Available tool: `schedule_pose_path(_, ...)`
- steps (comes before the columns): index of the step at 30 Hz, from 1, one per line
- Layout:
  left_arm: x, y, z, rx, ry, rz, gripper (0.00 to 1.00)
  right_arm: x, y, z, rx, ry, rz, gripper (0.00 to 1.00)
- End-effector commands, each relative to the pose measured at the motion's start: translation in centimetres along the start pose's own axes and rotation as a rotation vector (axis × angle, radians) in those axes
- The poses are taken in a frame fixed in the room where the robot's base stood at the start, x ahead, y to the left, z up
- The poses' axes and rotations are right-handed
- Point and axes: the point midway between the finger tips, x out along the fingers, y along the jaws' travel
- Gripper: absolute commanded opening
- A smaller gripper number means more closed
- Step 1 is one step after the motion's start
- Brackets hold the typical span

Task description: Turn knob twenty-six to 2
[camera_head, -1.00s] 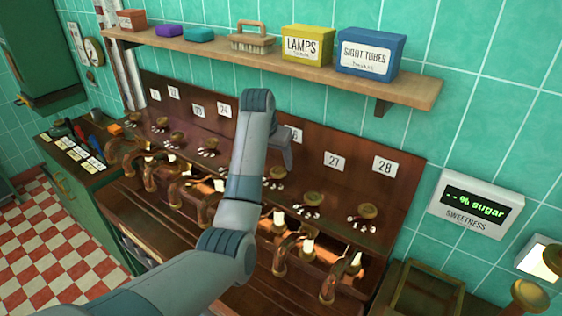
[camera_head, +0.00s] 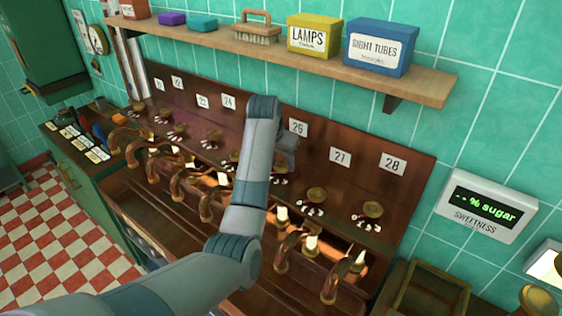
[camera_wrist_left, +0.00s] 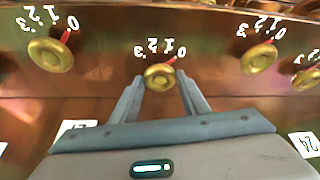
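Knob twenty-six (camera_wrist_left: 160,75) is a round brass knob in the middle of the left wrist view. Its red pointer is at 0 on the white scale 0 to 3. My left gripper (camera_wrist_left: 160,83) is open, with one finger on each side of this knob and a small gap visible at both sides. In the head view the number 26 plate (camera_head: 298,128) shows on the dark panel, just right of my forearm. My left gripper (camera_head: 285,153) is below it, and it and my arm mostly hide the knob. My right gripper is not in view.
Neighbouring knobs stand close on both sides: knob 27 (camera_head: 316,195) and knob 28 (camera_head: 372,208) to the right. Copper spouts (camera_head: 285,250) line the front below. A wooden shelf (camera_head: 420,88) with boxes overhangs the panel. The sugar display (camera_head: 485,206) reads "-- % sugar".

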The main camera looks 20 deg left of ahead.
Motion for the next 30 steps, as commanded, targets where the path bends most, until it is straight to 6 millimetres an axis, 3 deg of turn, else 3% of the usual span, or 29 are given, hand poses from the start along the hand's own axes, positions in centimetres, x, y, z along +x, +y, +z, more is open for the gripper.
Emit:
schedule_pose_path(14, -0.01, 0.19, -0.08, -0.089, 0.002, -0.037, 0.19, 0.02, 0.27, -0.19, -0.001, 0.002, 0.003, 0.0)
schedule_pose_path(30, -0.07, 0.62, -0.36, -0.494, 0.005, -0.204, 0.19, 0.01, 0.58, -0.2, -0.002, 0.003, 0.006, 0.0)
